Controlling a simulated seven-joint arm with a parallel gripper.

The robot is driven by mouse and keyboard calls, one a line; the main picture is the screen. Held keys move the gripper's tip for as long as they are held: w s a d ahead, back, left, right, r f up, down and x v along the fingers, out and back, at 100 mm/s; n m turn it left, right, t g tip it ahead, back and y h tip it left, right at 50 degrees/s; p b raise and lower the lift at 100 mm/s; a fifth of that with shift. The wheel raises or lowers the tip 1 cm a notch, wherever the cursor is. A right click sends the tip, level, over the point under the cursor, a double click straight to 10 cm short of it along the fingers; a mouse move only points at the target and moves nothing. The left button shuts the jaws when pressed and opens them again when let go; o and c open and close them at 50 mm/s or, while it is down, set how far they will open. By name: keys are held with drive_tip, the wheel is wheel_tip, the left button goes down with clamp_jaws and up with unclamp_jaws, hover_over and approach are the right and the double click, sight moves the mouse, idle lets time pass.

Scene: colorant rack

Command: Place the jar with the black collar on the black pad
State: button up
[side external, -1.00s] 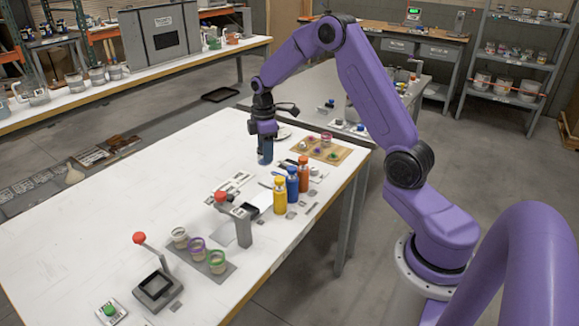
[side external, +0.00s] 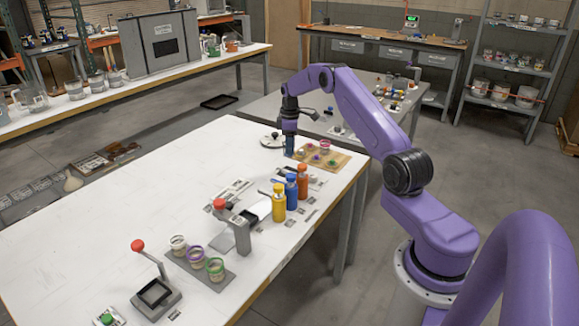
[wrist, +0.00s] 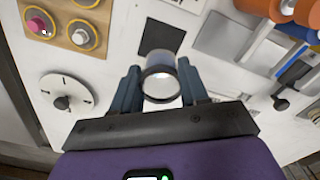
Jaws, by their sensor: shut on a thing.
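My gripper (wrist: 161,86) is shut on a clear jar with a black collar (wrist: 160,72), held between its two blue-grey fingers. The collar ring faces the wrist camera. In the side view my gripper (side external: 290,146) points down near the far end of the table, beside the wooden board. The jar is hard to make out there, and its height above the table cannot be told.
A white dial with a black knob (wrist: 68,93) lies left of the jar in the wrist view. A wooden board (wrist: 88,12) with several small jars is at upper left. Orange and blue bottles (side external: 291,190) stand nearer.

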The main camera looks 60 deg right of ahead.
drive_tip(key=shift+f, duration=3.55)
drive_tip(key=shift+f, duration=0.2)
drive_tip(key=o, duration=1.1)
